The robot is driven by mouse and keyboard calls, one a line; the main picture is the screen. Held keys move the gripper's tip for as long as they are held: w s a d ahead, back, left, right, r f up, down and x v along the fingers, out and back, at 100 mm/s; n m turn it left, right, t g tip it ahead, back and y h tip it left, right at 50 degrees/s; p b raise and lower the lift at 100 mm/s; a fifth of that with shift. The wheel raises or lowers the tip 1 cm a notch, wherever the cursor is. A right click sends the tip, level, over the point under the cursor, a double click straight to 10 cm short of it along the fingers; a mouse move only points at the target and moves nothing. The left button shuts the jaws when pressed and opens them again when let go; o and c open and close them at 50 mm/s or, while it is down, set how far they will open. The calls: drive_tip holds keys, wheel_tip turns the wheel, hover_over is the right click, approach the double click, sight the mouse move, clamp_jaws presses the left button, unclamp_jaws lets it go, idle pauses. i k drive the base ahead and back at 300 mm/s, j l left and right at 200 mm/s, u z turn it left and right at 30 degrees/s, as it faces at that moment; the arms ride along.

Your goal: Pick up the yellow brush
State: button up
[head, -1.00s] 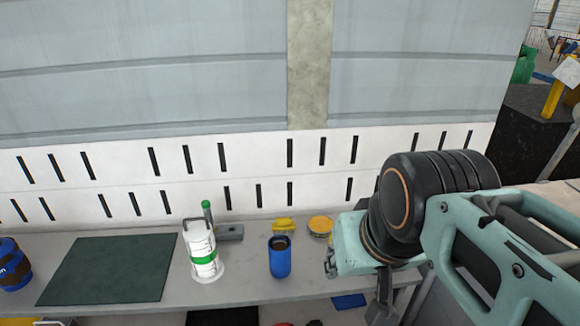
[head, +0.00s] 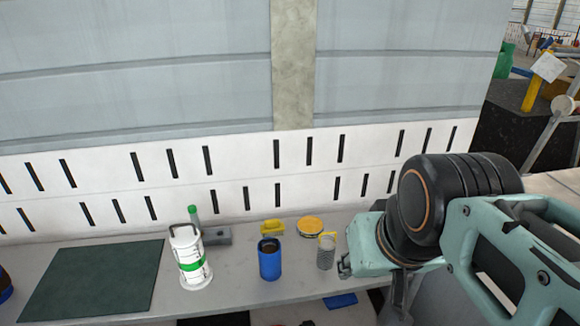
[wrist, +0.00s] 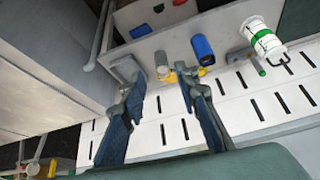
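The yellow brush (head: 271,231) lies at the back of the grey bench, behind the blue cup (head: 269,259). In the wrist view a small yellow part, probably the brush (wrist: 202,71), shows beside the blue cup (wrist: 203,49), which partly hides it. My gripper (wrist: 155,75) is open and empty in the wrist view, its two dark blue fingers apart. In the head view it hangs at the right, partly cut off by the bottom edge, well to the right of the brush and not touching it.
A slotted white wall (head: 240,165) stands behind.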

sight(273, 227)
drive_tip(key=i+j+u, duration=0.2)
drive_tip(key=i, duration=0.65)
drive_tip(key=j+u, duration=0.05)
drive_tip(key=j, duration=0.05)
